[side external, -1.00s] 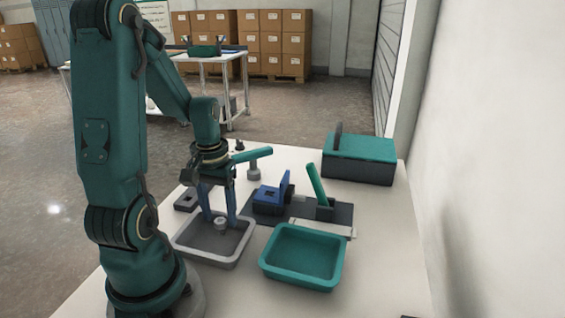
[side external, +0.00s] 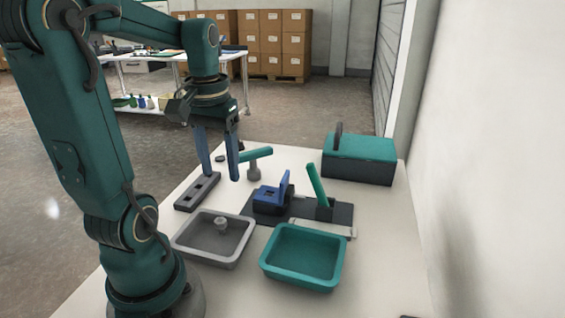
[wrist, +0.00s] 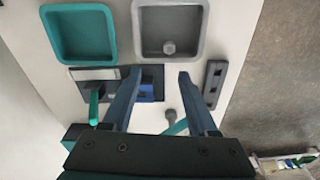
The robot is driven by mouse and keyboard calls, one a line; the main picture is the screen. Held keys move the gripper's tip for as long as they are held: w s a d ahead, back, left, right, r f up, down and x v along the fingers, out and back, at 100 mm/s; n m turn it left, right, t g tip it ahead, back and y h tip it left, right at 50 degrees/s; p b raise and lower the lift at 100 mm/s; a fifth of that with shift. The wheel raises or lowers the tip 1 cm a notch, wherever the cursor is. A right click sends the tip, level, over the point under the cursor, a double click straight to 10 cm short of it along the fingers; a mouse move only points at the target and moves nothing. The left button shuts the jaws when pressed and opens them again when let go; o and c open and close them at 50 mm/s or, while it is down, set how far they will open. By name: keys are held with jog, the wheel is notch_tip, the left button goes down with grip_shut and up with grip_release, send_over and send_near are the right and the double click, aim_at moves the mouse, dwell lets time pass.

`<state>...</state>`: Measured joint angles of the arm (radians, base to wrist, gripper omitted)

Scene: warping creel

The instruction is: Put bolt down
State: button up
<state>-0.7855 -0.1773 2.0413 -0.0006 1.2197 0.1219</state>
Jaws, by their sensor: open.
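The grey bolt (side external: 221,226) stands in the grey tray (side external: 240,252), with its head up. It also shows in the wrist view (wrist: 168,47), in the lower part of the tray. My gripper (side external: 220,178) is open and empty, raised above the table behind the tray and apart from the bolt. In the wrist view my gripper's fingers (wrist: 159,75) are spread wide with nothing between their tips.
A teal tray (side external: 304,284) sits to the right of the grey one. Behind them are a dark fixture plate (side external: 343,214) with a blue block (side external: 268,200) and a green lever (side external: 317,184), a slotted grey bar (side external: 197,193), a green-handled tool (side external: 254,166) and a teal toolbox (side external: 358,158).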

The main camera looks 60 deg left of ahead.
jog(key=d+m+t, duration=0.5)
jog(key=d+m, duration=0.2)
jog(key=d, duration=0.7)
jog(key=shift+s+d+m, duration=0.15)
jog(key=shift+d+m, duration=0.1)
jog(key=shift+m, duration=0.05)
